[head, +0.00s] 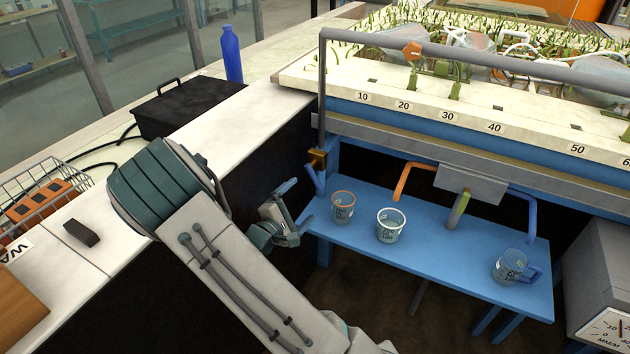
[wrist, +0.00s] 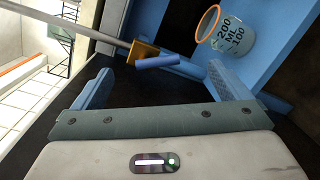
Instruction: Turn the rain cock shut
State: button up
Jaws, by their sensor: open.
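The rain cock has a brass body (head: 317,158) at the lower end of a grey upright pipe, left of the flume. Its blue lever (head: 316,180) slants down from the brass, roughly along the pipe's line. In the wrist view the brass body (wrist: 144,52) and the blue lever (wrist: 158,62) appear ahead, between the directions of my two fingers. My gripper (head: 299,209) is open and empty, below and left of the cock. Its blue fingers (wrist: 160,88) are spread wide, with the lever beyond them. I see no contact with the lever.
A blue bench (head: 440,246) carries an orange-rimmed beaker (head: 342,205) near the cock, a white-rimmed beaker (head: 390,226) and a blue-handled jug (head: 509,267). Orange (head: 402,178) and blue (head: 524,203) bent pipes hang above it. A white counter (head: 225,125) edges the left.

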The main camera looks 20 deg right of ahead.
aim_at(313, 178)
jog(key=shift+n+t+y, duration=0.4)
jog(key=shift+n+t, duration=0.4)
jog(key=x, duration=0.4)
jog(key=w+a+f+x, duration=0.1)
jog(key=x, duration=0.8)
jog(key=shift+w+d+f, duration=0.1)
jog(key=shift+w+f, duration=0.15)
jog(key=shift+w, duration=0.35)
